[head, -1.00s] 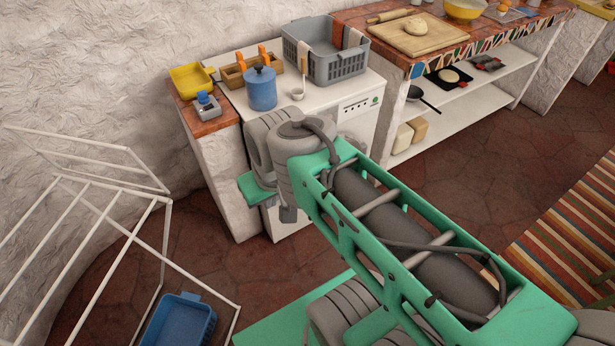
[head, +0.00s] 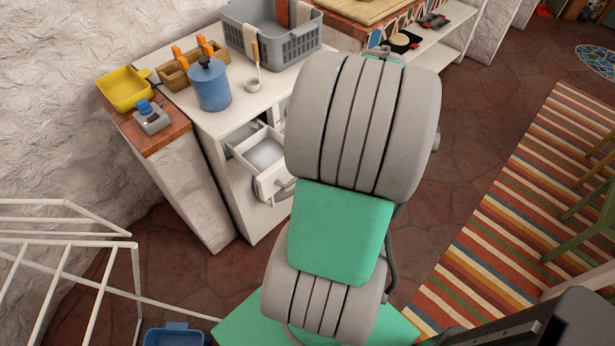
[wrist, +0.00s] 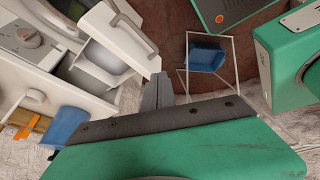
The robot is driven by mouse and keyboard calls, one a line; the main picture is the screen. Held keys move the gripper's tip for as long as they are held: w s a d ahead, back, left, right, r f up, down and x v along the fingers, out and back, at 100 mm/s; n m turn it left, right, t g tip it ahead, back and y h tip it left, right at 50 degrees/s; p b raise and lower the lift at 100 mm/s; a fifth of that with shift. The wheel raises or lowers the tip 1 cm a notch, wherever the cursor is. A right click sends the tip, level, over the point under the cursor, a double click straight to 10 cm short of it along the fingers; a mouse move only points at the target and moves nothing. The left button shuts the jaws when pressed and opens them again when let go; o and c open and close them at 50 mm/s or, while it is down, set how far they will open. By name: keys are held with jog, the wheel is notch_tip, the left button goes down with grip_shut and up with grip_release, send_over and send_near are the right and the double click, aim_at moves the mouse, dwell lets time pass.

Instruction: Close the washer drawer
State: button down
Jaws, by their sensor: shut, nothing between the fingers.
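The white washer (head: 237,190) stands against the wall, and its drawer (head: 273,178) is pulled out at the top front, open with a pale, empty-looking inside. The drawer also shows at upper left in the wrist view (wrist: 140,52), with its grey bar handle (wrist: 127,22) on the front panel. My gripper (wrist: 158,76) is shut and empty. In the wrist view its fingertips appear close to a lower corner of the drawer front; I cannot tell whether they touch. In the head view my arm covers the right part of the washer, and the gripper is not visible.
A white drying rack (head: 65,250) and a blue tub (head: 175,336) are at left. Floor right of my arm is open to the striped rug (head: 510,215).

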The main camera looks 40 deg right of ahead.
jog(key=s+d+f+n+t+y, duration=0.1)
jog(key=s+d+f+n+t, duration=0.1)
jog(key=s+d+f+n, duration=0.35)
jog(key=w+a+f+m, duration=0.1)
jog(key=w+a+f, duration=0.1)
jog(key=w+f, duration=0.4)
jog(key=shift+w+f+p, duration=0.25)
jog(key=shift+f+p, duration=0.2)
jog(key=shift+f, duration=0.25)
jog(key=shift+w, duration=0.1)
